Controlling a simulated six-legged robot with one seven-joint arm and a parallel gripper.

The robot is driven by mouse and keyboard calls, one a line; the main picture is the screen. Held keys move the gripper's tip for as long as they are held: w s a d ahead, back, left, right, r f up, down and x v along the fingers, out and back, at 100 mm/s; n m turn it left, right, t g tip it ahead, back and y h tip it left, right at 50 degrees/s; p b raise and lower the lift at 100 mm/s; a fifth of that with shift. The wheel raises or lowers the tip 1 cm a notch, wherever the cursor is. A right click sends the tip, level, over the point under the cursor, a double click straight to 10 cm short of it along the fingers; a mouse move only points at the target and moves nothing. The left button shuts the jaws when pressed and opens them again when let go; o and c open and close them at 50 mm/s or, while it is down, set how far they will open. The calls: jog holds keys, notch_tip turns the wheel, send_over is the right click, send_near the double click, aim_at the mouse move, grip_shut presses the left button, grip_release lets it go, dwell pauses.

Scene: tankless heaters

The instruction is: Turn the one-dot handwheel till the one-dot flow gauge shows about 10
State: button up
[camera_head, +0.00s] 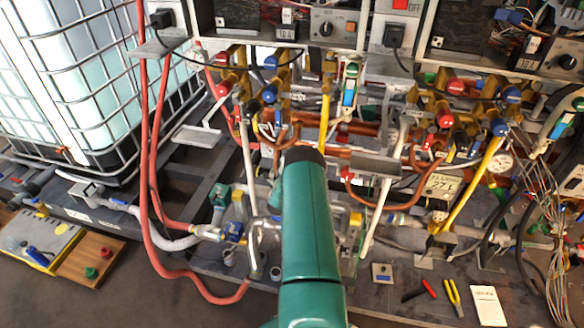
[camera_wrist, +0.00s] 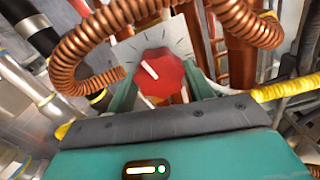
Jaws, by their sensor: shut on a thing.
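In the wrist view a red handwheel (camera_wrist: 160,75) with a white pointer line sits before a pale dial plate (camera_wrist: 185,35) with dark tick marks. The pointer leans to the upper left. My gripper (camera_wrist: 160,88) has a teal finger on each side of the handwheel and is shut on it. No dot mark on it can be made out. In the head view my teal arm hides the gripper and this handwheel.
Coiled copper pipes (camera_wrist: 95,45) pass close to the handwheel, and a yellow hose (camera_wrist: 285,88) lies at right.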

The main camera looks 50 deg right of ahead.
jog(key=n, duration=2.6)
jog(key=shift+w+a+r+n, duration=0.1)
jog(key=shift+w+r+n, duration=0.05)
jog(key=shift+n, duration=0.15)
jog(key=o, duration=0.7)
jog(key=shift+a, duration=0.1)
jog(key=v, duration=1.3)
jog(key=shift+a, duration=0.25)
